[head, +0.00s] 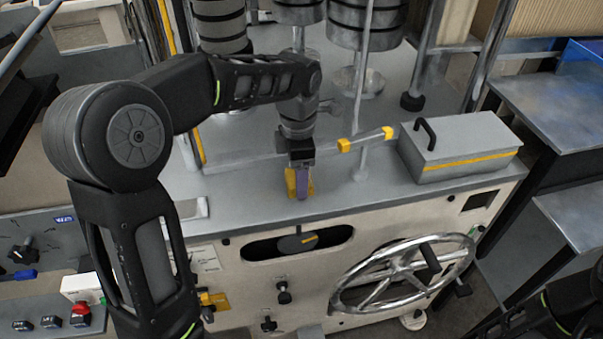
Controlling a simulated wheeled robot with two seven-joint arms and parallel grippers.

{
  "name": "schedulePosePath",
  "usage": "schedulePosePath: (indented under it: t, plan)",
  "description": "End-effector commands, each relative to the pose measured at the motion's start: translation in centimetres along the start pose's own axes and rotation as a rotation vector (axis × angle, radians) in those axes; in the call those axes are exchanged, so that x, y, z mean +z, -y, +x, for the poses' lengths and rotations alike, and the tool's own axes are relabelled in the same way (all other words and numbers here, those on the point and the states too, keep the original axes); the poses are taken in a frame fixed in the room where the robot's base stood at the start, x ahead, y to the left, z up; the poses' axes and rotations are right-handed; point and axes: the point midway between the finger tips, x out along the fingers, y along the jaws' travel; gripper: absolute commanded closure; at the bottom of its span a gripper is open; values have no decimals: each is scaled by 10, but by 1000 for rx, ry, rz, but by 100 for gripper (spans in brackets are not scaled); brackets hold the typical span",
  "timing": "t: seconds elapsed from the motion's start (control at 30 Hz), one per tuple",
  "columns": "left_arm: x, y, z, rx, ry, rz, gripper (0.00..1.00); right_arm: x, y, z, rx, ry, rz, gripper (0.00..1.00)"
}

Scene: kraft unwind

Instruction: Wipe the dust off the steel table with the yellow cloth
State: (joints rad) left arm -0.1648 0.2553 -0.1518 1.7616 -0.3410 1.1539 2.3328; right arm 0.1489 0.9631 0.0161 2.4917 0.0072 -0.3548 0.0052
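The steel table (373,188) is the grey top of the machine, running across the middle of the head view. My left gripper (301,185) points down at its front part, left of centre. The yellow cloth (290,179) shows on both sides of the purple finger and appears pinched in the gripper, low at the tabletop. Whether the cloth touches the steel is hard to tell. The far finger is hidden. I cannot make out distinct dust. Part of my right arm (560,312) shows at the bottom right; its gripper is out of view.
A grey lidded box (459,147) with a black handle and yellow stripe stands on the table's right. A yellow-ended bar (366,139) and a thin upright post (362,100) are right of the gripper. A handwheel (402,273) is on the front panel.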

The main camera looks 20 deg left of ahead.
Motion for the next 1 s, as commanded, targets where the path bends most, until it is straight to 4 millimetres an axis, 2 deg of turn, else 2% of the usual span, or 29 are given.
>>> schedulePosePath:
  t: [0.23, 0.53, 1.0]
  plan:
    - [-9, 0, 2, -3, -5, -2, 68, 0, 0, 1, 0, 0, 0, 64]
    - [-33, 2, 0, -4, -5, -2, 68, 0, -1, 3, 0, 0, 0, 64]
    - [-37, 2, -1, -2, -2, -2, 68, 0, -1, 3, 0, 0, 0, 64]
